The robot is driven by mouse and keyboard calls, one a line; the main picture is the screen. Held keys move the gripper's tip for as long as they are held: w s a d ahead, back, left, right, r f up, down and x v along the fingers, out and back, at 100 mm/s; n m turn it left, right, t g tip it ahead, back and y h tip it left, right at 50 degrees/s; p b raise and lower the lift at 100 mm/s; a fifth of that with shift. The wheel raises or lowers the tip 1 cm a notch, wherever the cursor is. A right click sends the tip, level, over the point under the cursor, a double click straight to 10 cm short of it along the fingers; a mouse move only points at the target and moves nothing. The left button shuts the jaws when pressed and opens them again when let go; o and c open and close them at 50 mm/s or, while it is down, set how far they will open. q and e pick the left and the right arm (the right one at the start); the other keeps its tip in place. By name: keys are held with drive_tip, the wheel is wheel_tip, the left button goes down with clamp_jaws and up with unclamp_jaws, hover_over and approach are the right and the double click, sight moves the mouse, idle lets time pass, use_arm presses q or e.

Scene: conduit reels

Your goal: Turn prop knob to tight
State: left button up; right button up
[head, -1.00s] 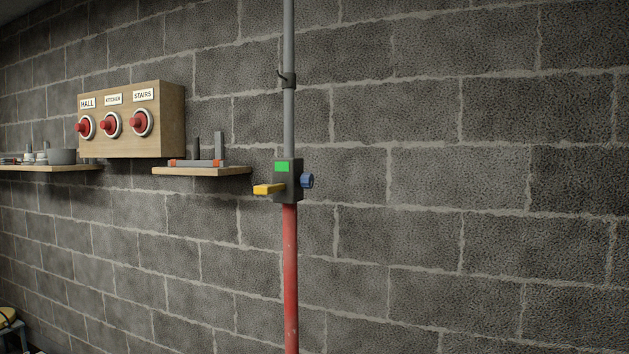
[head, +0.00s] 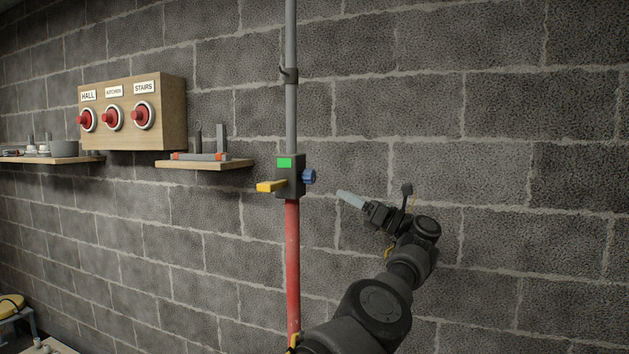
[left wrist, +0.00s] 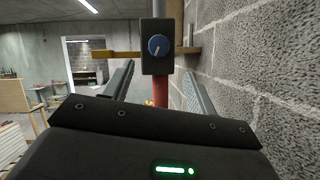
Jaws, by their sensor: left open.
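The blue prop knob (head: 309,177) sits on the right side of a dark box (head: 289,189) clamped on a pole, grey above and red below. The box has a green patch on its front and a yellow lever (head: 270,186) sticking out to the left. In the left wrist view the knob (left wrist: 158,45) faces me with a pale pointer line, slanting down-left. My left gripper (head: 343,196) is just right of the knob, apart from it. In the left wrist view its open fingers (left wrist: 158,84) stand either side below the knob, with nothing between them. My right gripper is not in view.
A wooden box (head: 132,112) with three red knobs hangs on the block wall at left. Below it are a small shelf (head: 205,165) with grey tools and another shelf at far left. The wall right of the pole is clear.

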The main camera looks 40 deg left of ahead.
sight(314, 178)
use_arm(q)
drive_tip(key=p+x, duration=0.5)
drive_tip(key=x, duration=0.5)
drive_tip(key=shift+d+r, duration=0.1)
drive_tip(key=shift+r, duration=0.05)
drive_tip(key=shift+s+a+r, duration=0.1)
drive_tip(key=shift+s+a, duration=0.1)
drive_tip(key=shift+a, duration=0.35)
